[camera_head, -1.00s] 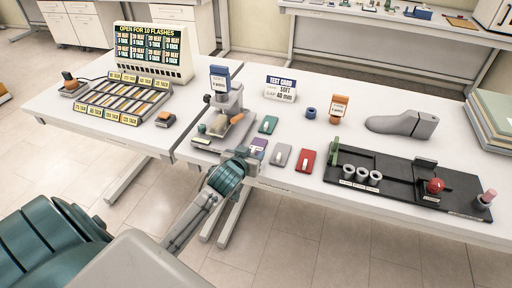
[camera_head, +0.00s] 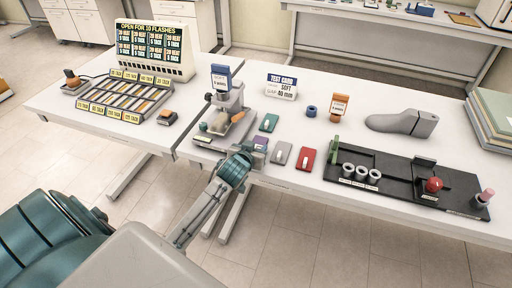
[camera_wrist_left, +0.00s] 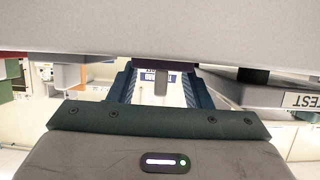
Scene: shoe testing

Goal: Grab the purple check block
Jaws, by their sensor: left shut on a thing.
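The purple check block (camera_head: 261,143) is at the front edge of the white table, left of the grey block, with its near part hidden by my left gripper. My left gripper (camera_head: 250,150) reaches in from the front and is shut on the purple block. In the left wrist view, a dark purple strip of the block (camera_wrist_left: 165,64) and a grey tab (camera_wrist_left: 160,84) show between the two teal fingers of my left gripper (camera_wrist_left: 162,90). I cannot tell whether the block still touches the table. My right gripper is not in view.
The grey block (camera_head: 281,153) and red block (camera_head: 306,158) lie to the right, the green block (camera_head: 269,122) behind. A tester with a grey stand (camera_head: 228,100) is close behind left. A black fixture (camera_head: 400,180) with grey cylinders fills the right front.

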